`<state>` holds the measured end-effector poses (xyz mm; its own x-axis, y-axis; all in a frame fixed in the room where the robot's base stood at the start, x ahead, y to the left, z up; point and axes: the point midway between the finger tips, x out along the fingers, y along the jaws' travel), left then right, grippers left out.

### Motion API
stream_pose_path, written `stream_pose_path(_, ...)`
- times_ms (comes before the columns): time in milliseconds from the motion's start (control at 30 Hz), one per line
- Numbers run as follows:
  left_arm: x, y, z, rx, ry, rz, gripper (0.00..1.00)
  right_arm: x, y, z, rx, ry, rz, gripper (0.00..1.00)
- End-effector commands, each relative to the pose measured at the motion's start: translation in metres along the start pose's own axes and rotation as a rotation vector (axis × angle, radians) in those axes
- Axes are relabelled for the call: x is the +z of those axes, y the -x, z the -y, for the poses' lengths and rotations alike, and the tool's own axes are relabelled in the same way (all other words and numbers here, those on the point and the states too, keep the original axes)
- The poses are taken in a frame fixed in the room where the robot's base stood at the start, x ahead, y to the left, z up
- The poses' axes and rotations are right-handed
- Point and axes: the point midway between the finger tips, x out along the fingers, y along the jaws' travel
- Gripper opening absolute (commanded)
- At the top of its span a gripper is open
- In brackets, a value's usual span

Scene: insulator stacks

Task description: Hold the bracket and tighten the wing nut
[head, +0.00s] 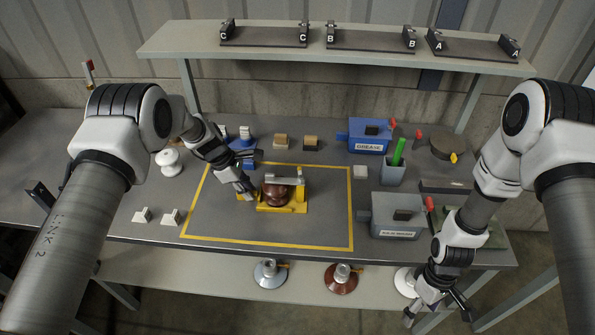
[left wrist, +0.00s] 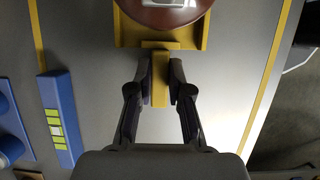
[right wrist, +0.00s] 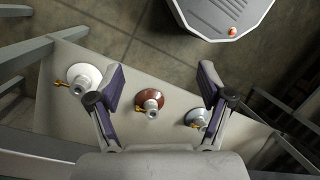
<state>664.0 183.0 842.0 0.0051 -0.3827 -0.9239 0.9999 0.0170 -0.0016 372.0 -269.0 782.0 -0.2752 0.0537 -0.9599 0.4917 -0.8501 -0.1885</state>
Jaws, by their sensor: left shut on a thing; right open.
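A yellow bracket (head: 297,207) stands inside the yellow-taped square on the bench, with a brown insulator (head: 274,194) seated in it and a grey bar (head: 285,181) across the top. My left gripper (head: 249,194) is shut on the bracket's yellow tab at its left side. In the left wrist view, the fingers (left wrist: 160,80) close on this tab (left wrist: 160,75), below the brown disc (left wrist: 170,12). My right gripper (head: 438,312) is open and empty, low in front of the bench's right end. I cannot make out a wing nut on the bracket.
A blue grease box (head: 369,136), a green marker in a grey cup (head: 393,172) and a grey box (head: 397,216) stand right of the taped square. A lower shelf holds a white, a brown (right wrist: 150,103) and a grey-blue insulator. The square's front is clear.

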Motion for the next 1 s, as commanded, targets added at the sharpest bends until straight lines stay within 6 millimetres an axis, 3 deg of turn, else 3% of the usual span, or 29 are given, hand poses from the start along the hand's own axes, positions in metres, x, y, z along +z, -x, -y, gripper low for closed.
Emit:
stream_pose_path(100,0.001,0.001,-0.001,0.002,0.0,0.001,0.0,-0.021,0.043,-0.029,-0.051,0.203,0.073,0.79)
stream_pose_path(267,0.001,0.001,-0.001,0.002,0.0,0.001,0.0,-0.03,0.115,-0.061,-0.145,0.459,0.174,0.79)
stream_pose_path(367,0.001,0.001,-0.001,0.002,0.0,0.001,0.0,-0.038,0.168,-0.076,-0.2,0.606,0.209,0.79)
stream_pose_path(433,0.001,0.001,-0.001,0.002,0.0,0.001,0.0,-0.067,0.21,-0.075,-0.213,0.725,0.18,0.79)
stream_pose_path(567,0.001,0.001,-0.001,0.002,0.0,0.001,0.0,-0.167,0.253,-0.033,-0.134,0.924,-0.001,0.79)
stream_pose_path(600,0.001,0.001,-0.001,0.002,0.0,0.001,0.0,-0.198,0.263,-0.014,-0.102,0.981,-0.063,0.79)
stream_pose_path(700,0.001,0.001,-0.001,0.003,0.0,0.001,0.0,-0.263,0.287,0.036,-0.03,1.12,-0.208,0.79)
stream_pose_path(833,0.0,0.001,-0.001,0.002,0.0,0.001,0.0,-0.315,0.309,0.09,0.028,1.252,-0.342,0.79)
stream_pose_path(1000,0.001,0.001,-0.001,0.002,0.0,0.001,0.0,-0.335,0.312,0.115,0.047,1.306,-0.398,0.79)
